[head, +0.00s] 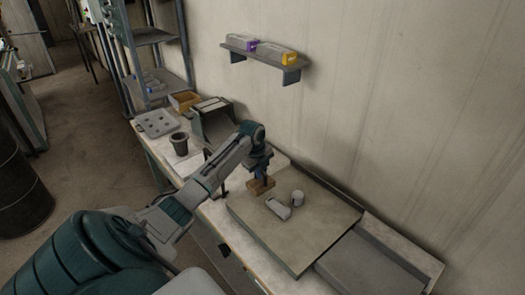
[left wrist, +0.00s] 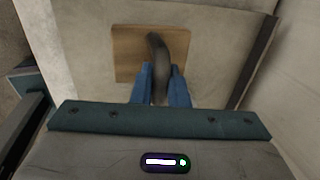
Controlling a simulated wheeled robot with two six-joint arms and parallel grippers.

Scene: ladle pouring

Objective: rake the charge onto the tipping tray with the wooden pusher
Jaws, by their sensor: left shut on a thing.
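My left gripper (head: 262,176) is shut on the dark curved handle of the wooden pusher (head: 259,187). In the left wrist view the two blue fingers (left wrist: 163,88) close around the handle, and the pusher's square wooden block (left wrist: 131,54) lies beyond them. The block is at or just above the raised board (head: 310,230); I cannot tell if it touches. Two pale pieces, a longer one (head: 278,209) and a short cylinder (head: 298,198), lie on the board just right of the pusher. A grey shallow tray (head: 372,265) adjoins the board's right end. My right gripper is not seen.
A dark cup (head: 179,143), a plate with holes (head: 157,123), a small wooden box (head: 185,101) and a grey bin (head: 213,122) stand on the bench at the left. A wall shelf (head: 262,52) holds purple and yellow boxes. The board's right half is clear.

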